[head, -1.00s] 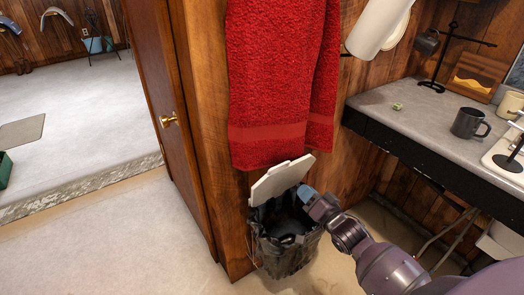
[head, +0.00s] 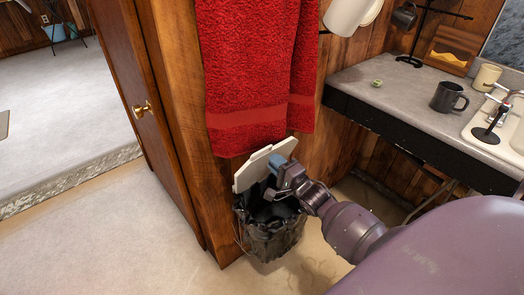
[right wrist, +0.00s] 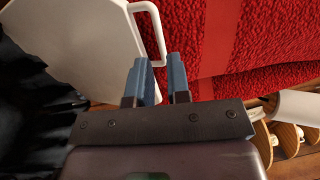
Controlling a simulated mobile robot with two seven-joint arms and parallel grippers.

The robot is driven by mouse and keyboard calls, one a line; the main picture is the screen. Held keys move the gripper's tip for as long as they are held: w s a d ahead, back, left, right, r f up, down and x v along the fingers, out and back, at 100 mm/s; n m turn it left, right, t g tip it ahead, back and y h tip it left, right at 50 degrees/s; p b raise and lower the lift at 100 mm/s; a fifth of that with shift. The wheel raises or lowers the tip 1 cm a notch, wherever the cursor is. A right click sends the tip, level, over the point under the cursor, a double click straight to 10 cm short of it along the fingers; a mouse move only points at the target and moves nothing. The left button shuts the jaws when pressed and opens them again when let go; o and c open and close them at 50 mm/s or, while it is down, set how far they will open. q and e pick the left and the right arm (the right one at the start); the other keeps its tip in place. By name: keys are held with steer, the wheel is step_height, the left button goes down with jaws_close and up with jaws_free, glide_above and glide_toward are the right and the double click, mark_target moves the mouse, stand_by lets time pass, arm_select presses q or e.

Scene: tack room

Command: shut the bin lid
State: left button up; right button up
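The bin (head: 262,243) stands on the floor against the wood wall, below a red towel. It has a black liner (right wrist: 30,110). Its white lid (head: 247,175) is open, standing up and tilted back at the wall side. The lid (right wrist: 75,40) also shows in the right wrist view, with a loop-shaped rim piece (right wrist: 159,32) at its edge. My right gripper (head: 277,163) is at the lid's right upper part, its fingertips overlapping the lid in view; I cannot tell whether they touch. Its blue fingers (right wrist: 158,75) are a little apart with nothing held between them. My left gripper is not in view.
The red towel (head: 254,70) hangs just above the lid. A grey counter (head: 400,95) with a dark mug (head: 449,97) is at the right. A wooden door (head: 135,85) is at the left. Open floor (head: 110,240) lies left of the bin.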

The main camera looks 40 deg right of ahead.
mark_target(262, 150)
steer(key=w, duration=0.6)
steer(key=shift+w+a+r, duration=0.2)
steer(key=shift+w+r, duration=0.05)
steer(key=shift+r, duration=0.1)
jaws_close()
